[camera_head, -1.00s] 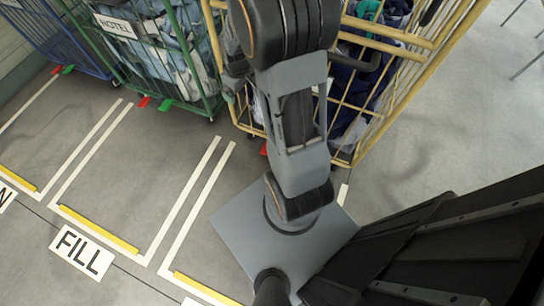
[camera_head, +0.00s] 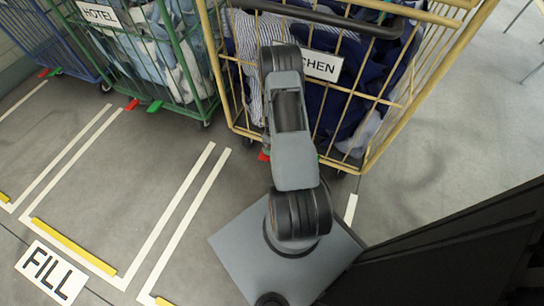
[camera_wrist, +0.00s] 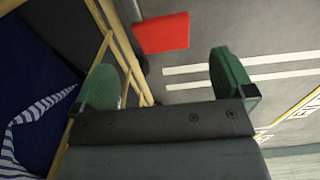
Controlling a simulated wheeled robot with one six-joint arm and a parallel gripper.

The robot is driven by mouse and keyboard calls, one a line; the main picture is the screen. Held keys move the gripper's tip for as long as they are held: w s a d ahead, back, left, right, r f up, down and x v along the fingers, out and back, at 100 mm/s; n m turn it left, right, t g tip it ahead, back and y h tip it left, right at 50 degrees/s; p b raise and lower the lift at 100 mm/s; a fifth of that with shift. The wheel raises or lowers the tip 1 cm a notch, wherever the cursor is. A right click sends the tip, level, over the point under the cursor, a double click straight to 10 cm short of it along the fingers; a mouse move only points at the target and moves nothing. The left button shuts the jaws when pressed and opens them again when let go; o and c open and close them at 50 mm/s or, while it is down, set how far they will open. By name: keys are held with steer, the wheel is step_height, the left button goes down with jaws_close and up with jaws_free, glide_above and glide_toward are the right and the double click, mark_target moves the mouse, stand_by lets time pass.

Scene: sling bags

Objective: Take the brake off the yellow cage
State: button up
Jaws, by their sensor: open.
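The yellow cage (camera_head: 383,140) stands at the upper right in the head view, full of blue and striped cloth, with a sign (camera_head: 321,66) of which "CHEN" shows. A red pedal (camera_head: 263,156) shows at its foot, just left of my arm. In the wrist view the cage's yellow bars (camera_wrist: 112,40) run down the left side, and the red pedal (camera_wrist: 163,33) lies flat above the floor at the top. My gripper (camera_wrist: 166,78) is open and empty, its green fingers apart. The pedal is beyond the fingertips, not touched. In the head view my arm hides the gripper.
A green cage (camera_head: 160,60) marked HOTEL and a blue cage (camera_head: 45,40) stand to the left, each with red and green pedals at the foot. White lines and a "FILL" floor sign (camera_head: 50,272) mark the floor. The floor right of the yellow cage is clear.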

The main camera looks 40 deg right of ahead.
step_height(320, 180, down, 10)
steer(key=b, duration=0.3)
steer(key=shift+f, duration=0.2)
steer(key=shift+c, duration=0.2)
steer(key=c, duration=1)
